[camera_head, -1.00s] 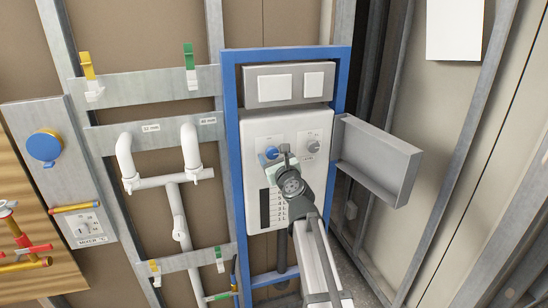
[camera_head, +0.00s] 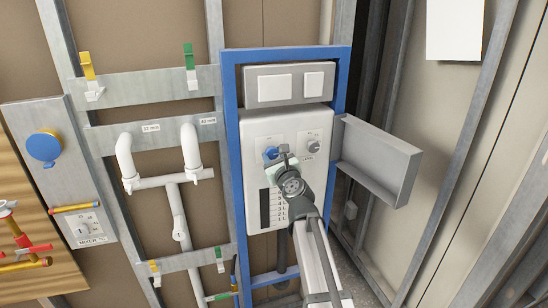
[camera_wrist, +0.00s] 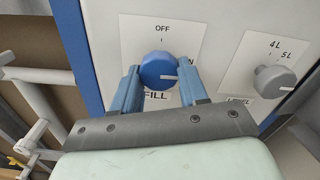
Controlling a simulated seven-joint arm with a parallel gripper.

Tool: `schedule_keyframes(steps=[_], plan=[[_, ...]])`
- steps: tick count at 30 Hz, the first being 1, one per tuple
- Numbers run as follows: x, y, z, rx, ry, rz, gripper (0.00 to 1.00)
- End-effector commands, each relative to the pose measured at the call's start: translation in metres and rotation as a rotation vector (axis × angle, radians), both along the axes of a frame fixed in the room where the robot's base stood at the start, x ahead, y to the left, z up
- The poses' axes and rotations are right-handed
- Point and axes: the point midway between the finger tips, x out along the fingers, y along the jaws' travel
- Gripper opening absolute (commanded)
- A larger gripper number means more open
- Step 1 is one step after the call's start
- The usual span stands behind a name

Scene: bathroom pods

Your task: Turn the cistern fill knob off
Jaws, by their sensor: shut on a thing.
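The blue fill knob (camera_wrist: 160,70) is on the white cistern panel, below the OFF label (camera_wrist: 162,29) and above the FILL label. Its white pointer line points right, toward a partly hidden ON label. My gripper (camera_wrist: 160,76) is shut on the knob, with one blue finger on each side of it. In the head view the knob (camera_head: 270,153) shows just left of my gripper (camera_head: 279,157), which partly covers the panel.
A grey level knob (camera_wrist: 274,80) with 4L and 5L marks sits to the right on the same panel. An open grey metal cover (camera_head: 378,160) juts out right of the blue frame (camera_head: 232,130). White pipes (camera_head: 160,182) stand to the left.

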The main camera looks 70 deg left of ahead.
Motion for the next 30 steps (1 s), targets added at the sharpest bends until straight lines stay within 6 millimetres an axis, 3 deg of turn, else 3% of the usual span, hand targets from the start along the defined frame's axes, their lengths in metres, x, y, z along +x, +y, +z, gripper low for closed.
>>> schedule_keyframes(steps=[8,30], plan=[[0.0005,-0.0001,0.0003,0.000,-0.150,0.000,0.13],[0.0025,-0.0002,0.0024,0.000,-0.844,0.000,0.13]])
